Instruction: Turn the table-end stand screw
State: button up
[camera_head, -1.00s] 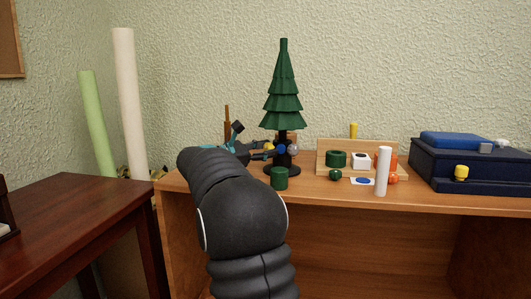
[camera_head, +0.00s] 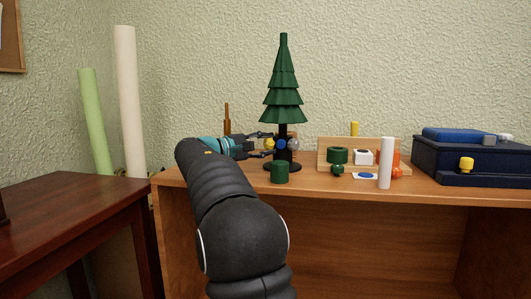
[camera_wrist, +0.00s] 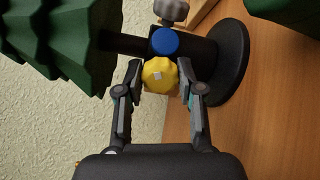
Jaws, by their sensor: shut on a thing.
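A dark green tree (camera_head: 282,95) stands upright in a black stand (camera_head: 282,166) on the wooden table. The stand's post carries three screws side by side: a yellow screw (camera_head: 269,144) on the left, a blue screw (camera_head: 280,144) in the middle and a grey screw (camera_head: 293,145) on the right. In the wrist view my gripper (camera_wrist: 159,77) is shut on the yellow screw (camera_wrist: 158,73), one finger on each side. The yellow head has a lobed rim and a small pale square mark. The blue screw (camera_wrist: 165,41) and grey screw (camera_wrist: 172,9) are just beyond it.
A dark green cylinder (camera_head: 280,172) stands close in front of the stand. To the right are a wooden rack (camera_head: 327,158), a white cylinder (camera_head: 385,164) and a dark blue case (camera_head: 470,160). A brown upright piece (camera_head: 227,118) stands behind my gripper.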

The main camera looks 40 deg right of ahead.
jog(key=m+b, duration=0.1)
jog(key=m, duration=0.3)
jog(key=shift+m, duration=2.5)
jog(key=o, duration=1.2)
jog(key=shift+c, duration=0.2)
jog(key=shift+a, duration=0.1)
jog(key=a, duration=0.8)
jog(key=w+a, duration=0.1)
jog(key=a, duration=0.2)
jog(key=shift+a, duration=0.4)
